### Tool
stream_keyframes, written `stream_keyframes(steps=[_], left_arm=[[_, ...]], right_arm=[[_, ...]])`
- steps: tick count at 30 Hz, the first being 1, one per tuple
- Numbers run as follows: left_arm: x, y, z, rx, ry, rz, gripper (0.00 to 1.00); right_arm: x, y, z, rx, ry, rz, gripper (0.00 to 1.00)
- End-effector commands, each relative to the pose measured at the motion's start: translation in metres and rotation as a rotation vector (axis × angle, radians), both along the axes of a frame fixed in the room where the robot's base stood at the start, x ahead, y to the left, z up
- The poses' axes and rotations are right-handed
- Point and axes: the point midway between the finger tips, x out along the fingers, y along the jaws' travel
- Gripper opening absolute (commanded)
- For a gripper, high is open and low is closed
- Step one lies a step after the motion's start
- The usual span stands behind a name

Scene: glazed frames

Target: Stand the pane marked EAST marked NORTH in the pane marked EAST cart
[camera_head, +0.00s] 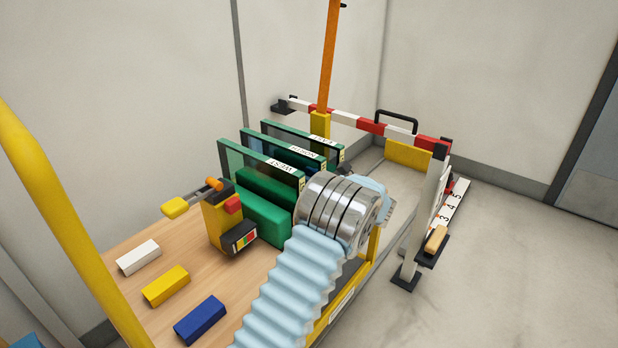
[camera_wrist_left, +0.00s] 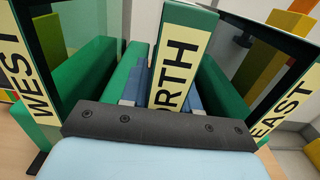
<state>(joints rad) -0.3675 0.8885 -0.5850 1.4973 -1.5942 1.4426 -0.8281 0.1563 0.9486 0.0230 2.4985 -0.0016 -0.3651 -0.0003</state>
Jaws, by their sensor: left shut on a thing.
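My left arm, in a pale blue sleeve with a metal wrist, reaches up from the bottom of the head view. Its fingers are mostly hidden there. In the left wrist view the left gripper (camera_wrist_left: 163,88) is shut on the pane marked NORTH (camera_wrist_left: 178,62), at its labelled end. The pane marked WEST (camera_wrist_left: 28,75) is left of it and the pane marked EAST (camera_wrist_left: 285,105) right of it. In the head view WEST (camera_head: 262,162) is nearest, NORTH (camera_head: 262,142) is in the middle and EAST (camera_head: 285,133) is farthest; all stand upright. My right gripper is not in view.
Green padded blocks (camera_head: 262,213) stand between the panes on a wooden deck (camera_head: 130,235). White, yellow and blue blocks (camera_head: 200,320) lie at the near left. A red-and-white barrier (camera_head: 371,127), an orange post (camera_head: 328,60) and a numbered strip (camera_head: 452,205) stand beyond. The floor at right is clear.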

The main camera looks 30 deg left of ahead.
Motion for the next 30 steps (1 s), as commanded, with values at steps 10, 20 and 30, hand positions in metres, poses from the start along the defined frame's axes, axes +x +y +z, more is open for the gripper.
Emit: stream_keyframes(steps=[10, 20, 30], left_arm=[[0.0, 0.0, 0.001, 0.001, -0.001, 0.0, 0.52], [0.0, 0.0, -0.003, -0.007, 0.004, 0.0, 0.6], [-0.003, -0.045, -0.002, -0.003, 0.001, -0.005, 0.6]], right_arm=[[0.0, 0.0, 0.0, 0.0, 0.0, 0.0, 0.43], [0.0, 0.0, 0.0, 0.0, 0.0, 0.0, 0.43], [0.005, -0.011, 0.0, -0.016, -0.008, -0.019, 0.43]])
